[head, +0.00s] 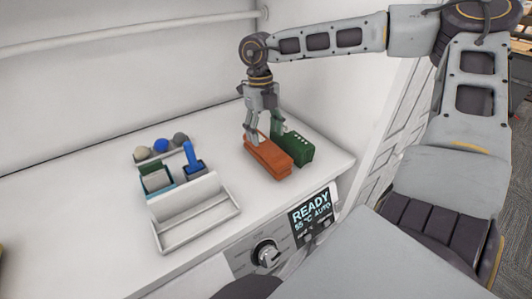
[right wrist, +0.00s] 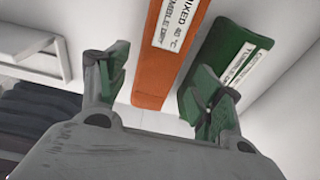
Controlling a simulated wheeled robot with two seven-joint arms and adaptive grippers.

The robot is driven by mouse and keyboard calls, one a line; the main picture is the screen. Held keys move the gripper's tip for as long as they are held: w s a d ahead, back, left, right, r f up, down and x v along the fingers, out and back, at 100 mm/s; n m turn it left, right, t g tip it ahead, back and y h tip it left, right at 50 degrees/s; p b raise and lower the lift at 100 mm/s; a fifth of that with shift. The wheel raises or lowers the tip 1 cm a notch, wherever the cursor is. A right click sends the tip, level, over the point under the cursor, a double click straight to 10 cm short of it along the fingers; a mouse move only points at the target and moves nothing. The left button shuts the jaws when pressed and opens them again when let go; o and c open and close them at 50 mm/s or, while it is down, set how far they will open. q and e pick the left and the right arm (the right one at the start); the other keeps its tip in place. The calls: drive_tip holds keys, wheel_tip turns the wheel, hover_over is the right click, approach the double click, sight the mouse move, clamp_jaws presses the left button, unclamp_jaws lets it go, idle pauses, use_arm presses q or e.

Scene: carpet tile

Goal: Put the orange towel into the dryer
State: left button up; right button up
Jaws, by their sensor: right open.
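One orange block-shaped item (head: 270,160), the only orange thing here, lies on the white top near the right end. In the right wrist view the orange item (right wrist: 165,55) bears a white label reading "MIXED 40 °C" and "TUMBLE DRY". My right gripper (head: 251,137) points down at its far end. In the right wrist view my right gripper (right wrist: 160,90) is open, with the orange item between and beyond its fingers; contact cannot be told. The dryer's panel (head: 312,213) reads "READY 55 °C AUTO". No dryer opening shows. My left gripper is out of view.
A green labelled block (head: 298,146) lies close beside the orange item, on its right. A white tray (head: 170,236) and a blue-handled brush (head: 192,158) stand left of them. Several balls lie behind. A dial (head: 267,254) is on the front panel. The left of the top is clear.

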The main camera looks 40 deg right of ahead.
sight(266, 145)
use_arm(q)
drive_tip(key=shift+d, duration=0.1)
use_arm(e)
drive_tip(key=shift+s+f, duration=0.1)
drive_tip(key=shift+f, duration=0.25)
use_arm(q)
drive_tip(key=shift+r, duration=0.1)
use_arm(e)
drive_tip(key=shift+f, duration=0.15)
drive_tip(key=shift+s+f+p, duration=0.15)
drive_tip(key=shift+f+p, duration=0.4)
drive_tip(key=shift+f, duration=1.9)
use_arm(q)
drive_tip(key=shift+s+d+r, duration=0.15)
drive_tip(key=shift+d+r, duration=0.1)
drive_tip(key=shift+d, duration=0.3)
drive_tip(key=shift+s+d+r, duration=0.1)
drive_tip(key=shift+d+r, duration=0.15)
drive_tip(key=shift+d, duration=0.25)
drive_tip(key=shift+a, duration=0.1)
